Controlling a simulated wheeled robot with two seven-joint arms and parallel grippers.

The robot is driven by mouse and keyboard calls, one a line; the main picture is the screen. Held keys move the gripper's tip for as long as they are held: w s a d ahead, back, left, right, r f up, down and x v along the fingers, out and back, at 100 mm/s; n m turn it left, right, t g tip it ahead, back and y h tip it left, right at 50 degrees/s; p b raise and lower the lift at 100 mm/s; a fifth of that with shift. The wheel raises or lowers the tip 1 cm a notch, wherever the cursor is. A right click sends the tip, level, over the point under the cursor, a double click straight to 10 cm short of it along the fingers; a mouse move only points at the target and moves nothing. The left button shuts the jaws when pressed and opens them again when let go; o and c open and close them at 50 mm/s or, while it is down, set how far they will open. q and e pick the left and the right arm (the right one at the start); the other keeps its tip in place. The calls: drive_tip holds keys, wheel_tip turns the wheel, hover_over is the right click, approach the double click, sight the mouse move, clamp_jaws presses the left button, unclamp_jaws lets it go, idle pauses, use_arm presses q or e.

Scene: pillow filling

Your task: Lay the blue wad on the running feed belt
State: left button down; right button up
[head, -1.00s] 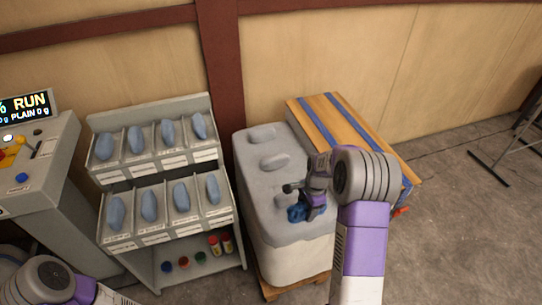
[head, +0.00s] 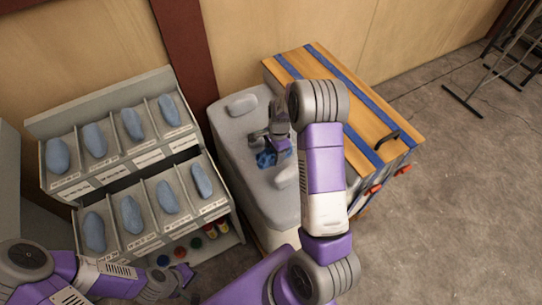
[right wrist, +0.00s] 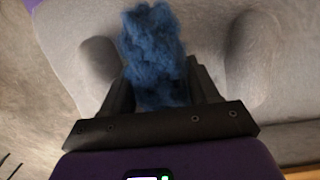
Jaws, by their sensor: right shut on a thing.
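The blue wad (head: 265,160) is a dark blue fluffy clump. My right gripper (head: 270,148) is shut on it, over the grey lumpy-topped block. In the right wrist view the wad (right wrist: 153,55) sits between the two dark fingers (right wrist: 160,95) and sticks out beyond their tips. My left gripper (head: 183,283) is at the lower left, in front of the rack's lower shelf; its jaw opening is too small to judge. I can make out no feed belt in the current views.
A rack (head: 118,172) with several blue-grey lumps in two tiers of slots stands left of the grey block (head: 228,132). A wooden-topped box (head: 345,100) with blue stripes and a dark handle stands to its right. Bare floor (head: 455,190) lies farther right.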

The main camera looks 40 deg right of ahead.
drive_tip(key=shift+w+f+b, duration=0.1)
drive_tip(key=shift+f+b, duration=0.35)
drive_tip(key=shift+f, duration=1.8)
drive_tip(key=shift+f, duration=0.15)
drive_tip(key=o, duration=1)
drive_tip(key=shift+o, duration=0.4)
